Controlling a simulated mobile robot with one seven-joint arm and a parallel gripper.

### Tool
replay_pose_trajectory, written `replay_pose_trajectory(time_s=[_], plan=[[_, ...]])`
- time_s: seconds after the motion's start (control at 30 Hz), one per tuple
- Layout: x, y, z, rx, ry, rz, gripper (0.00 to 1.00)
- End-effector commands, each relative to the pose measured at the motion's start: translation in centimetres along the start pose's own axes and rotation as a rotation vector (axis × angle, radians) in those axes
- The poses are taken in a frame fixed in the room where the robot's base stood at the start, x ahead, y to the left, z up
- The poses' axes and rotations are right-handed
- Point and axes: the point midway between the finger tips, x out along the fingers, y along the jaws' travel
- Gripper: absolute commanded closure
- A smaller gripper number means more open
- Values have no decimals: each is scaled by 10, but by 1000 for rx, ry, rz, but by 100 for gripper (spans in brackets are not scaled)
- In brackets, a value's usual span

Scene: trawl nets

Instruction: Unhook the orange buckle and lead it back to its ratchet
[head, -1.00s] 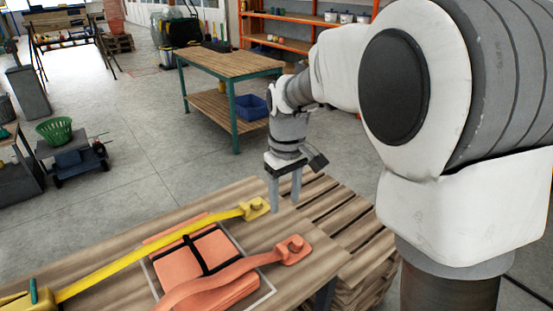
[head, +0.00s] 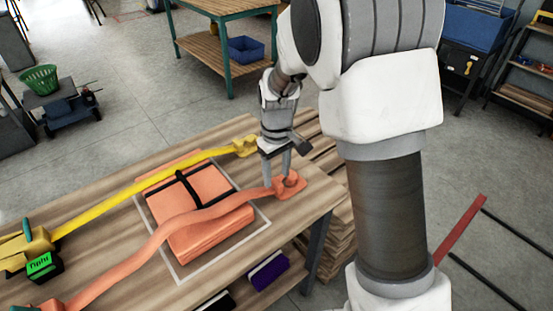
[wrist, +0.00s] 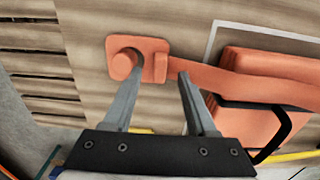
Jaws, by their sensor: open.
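The orange buckle (head: 291,186) lies flat at the table's right end, around a round orange stud (wrist: 123,65). The orange strap (head: 205,213) runs from it over the orange bundle (head: 215,242) to the lower left. An orange ratchet (head: 42,306) shows partly there, cut by the frame edge. My gripper (head: 279,178) is open, pointing down at the buckle. In the wrist view, one finger overlaps the buckle (wrist: 157,48) beside the stud, the other is over the strap's near end. I cannot tell whether the fingers touch the buckle.
Slatted pallets (head: 335,215) stand past the table's right end.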

Motion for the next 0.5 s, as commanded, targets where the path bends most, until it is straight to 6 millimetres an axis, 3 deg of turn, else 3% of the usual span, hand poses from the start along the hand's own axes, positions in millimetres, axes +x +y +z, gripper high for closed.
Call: replay_pose_trajectory(time_s=[0.03,0.2,0.5], plan=[[11,0,0,0,-2,0,43],[30,0,0,0,0,-1,43],[38,0,0,0,2,0,43]])
